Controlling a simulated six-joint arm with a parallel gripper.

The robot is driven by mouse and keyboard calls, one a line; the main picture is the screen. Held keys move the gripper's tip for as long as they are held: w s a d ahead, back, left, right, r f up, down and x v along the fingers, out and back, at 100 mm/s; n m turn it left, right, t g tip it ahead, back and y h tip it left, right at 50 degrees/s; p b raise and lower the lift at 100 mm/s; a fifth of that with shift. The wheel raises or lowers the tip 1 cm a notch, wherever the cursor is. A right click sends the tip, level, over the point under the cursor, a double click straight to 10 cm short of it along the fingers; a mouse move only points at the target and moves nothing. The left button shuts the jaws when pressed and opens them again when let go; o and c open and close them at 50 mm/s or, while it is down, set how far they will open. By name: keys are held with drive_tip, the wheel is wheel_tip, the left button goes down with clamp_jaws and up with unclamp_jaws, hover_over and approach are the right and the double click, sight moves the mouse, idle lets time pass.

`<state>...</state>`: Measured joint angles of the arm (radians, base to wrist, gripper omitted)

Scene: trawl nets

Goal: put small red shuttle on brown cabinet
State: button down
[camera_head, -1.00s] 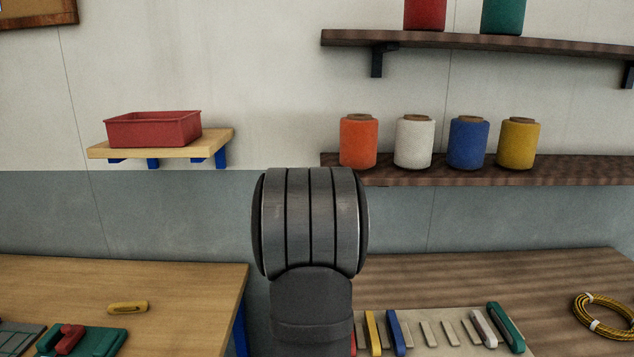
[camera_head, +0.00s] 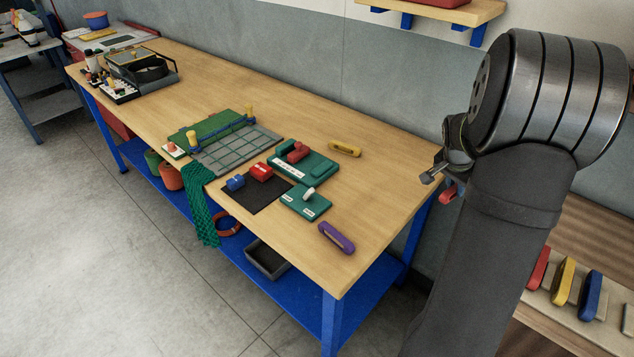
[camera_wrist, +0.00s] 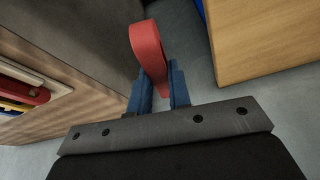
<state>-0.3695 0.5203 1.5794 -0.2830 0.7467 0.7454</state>
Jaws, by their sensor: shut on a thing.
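A small red shuttle (camera_wrist: 148,48) is held between the blue fingers of my gripper (camera_wrist: 162,88) in the wrist view, with its far part sticking out beyond the tips. In the head view, the red shuttle (camera_head: 447,193) shows partly behind my arm, and my gripper (camera_head: 438,176) is in the air just past the right end of the light wooden workbench (camera_head: 370,220). A brown wooden-topped unit, perhaps the brown cabinet (camera_head: 597,228), shows at the right edge, partly hidden by my arm. Its brown surface also shows at left in the wrist view (camera_wrist: 100,105).
A rack on the brown top holds another red shuttle (camera_head: 538,268), a yellow one (camera_head: 563,279) and a blue one (camera_head: 590,294). The workbench carries a purple shuttle (camera_head: 337,237), a yellow shuttle (camera_head: 345,149) and green fixtures (camera_head: 305,204). A wall shelf (camera_head: 480,14) is above.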

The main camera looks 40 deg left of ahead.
drive_tip(key=s+a+r+n, duration=0.1)
drive_tip(key=s+a, duration=0.3)
drive_tip(key=a, duration=0.5)
drive_tip(key=s+a+r, duration=0.1)
drive_tip(key=s+a, duration=0.2)
drive_tip(key=a, duration=0.5)
drive_tip(key=n, duration=0.1)
hover_over(272, 195)
drive_tip(key=shift+y, duration=0.4)
drive_tip(key=f, duration=0.5)
drive_tip(key=shift+s+d+f, duration=0.1)
drive_tip(key=shift+s+d, duration=0.2)
drive_tip(key=shift+s, duration=0.1)
drive_tip(key=shift+s+a+f, duration=0.25)
drive_tip(key=shift+a+f, duration=0.05)
drive_tip(key=shift+a, duration=0.05)
drive_tip(key=shift+f, duration=1.95)
drive_tip(key=shift+f, duration=0.15)
drive_tip(key=c, duration=1.6)
unclamp_jaws()
